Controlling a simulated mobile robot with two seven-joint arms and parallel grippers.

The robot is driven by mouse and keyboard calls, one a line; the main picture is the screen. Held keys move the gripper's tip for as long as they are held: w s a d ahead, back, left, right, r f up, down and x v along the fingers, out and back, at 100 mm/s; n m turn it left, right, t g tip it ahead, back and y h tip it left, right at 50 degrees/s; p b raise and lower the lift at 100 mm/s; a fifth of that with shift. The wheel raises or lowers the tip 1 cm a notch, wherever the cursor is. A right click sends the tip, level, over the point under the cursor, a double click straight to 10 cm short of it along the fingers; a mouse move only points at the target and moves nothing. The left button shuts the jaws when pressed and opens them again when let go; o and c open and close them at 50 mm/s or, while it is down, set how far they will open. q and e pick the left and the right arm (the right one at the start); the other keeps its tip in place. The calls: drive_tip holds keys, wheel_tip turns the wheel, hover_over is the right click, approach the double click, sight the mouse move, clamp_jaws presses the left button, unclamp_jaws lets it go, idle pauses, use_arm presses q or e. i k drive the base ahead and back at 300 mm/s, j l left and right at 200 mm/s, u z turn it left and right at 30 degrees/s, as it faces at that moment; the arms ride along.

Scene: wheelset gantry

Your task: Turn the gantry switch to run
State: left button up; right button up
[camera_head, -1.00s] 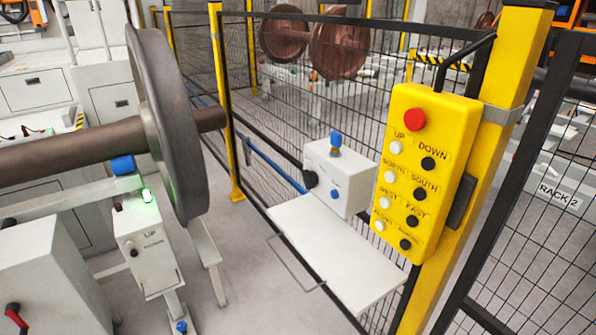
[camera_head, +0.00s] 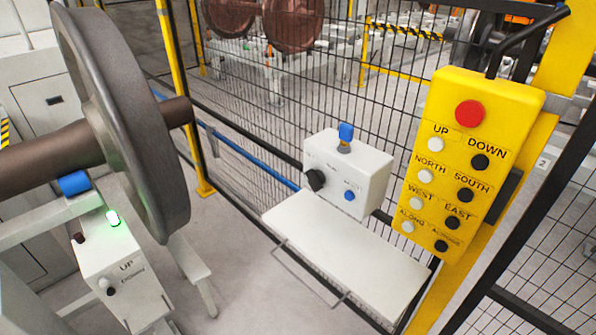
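A white control box (camera_head: 349,172) stands at the back of a white shelf by the mesh fence. On its front are a black rotary knob (camera_head: 315,180) and a blue button (camera_head: 349,196); a blue-topped fitting (camera_head: 345,133) sits on top. The lettering by the knob is too small to read, so I cannot tell its setting. A yellow pendant (camera_head: 466,165) hangs on the yellow post, with a red button (camera_head: 469,114) and several white and black buttons marked UP, DOWN, NORTH, SOUTH, WEST and EAST. Neither of my grippers is in view.
A large wheelset (camera_head: 115,120) fills the left side. The white shelf (camera_head: 345,262) has a bare top and a front rail. Mesh fence (camera_head: 400,75) stands behind.

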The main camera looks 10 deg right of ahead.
sight(315, 179)
drive_tip(key=i+j+z, duration=0.1)
drive_tip(key=i+j, duration=0.35)
drive_tip(key=i+j+z, duration=0.1)
drive_tip(key=i+j, duration=0.35)
drive_tip(key=j, duration=0.3)
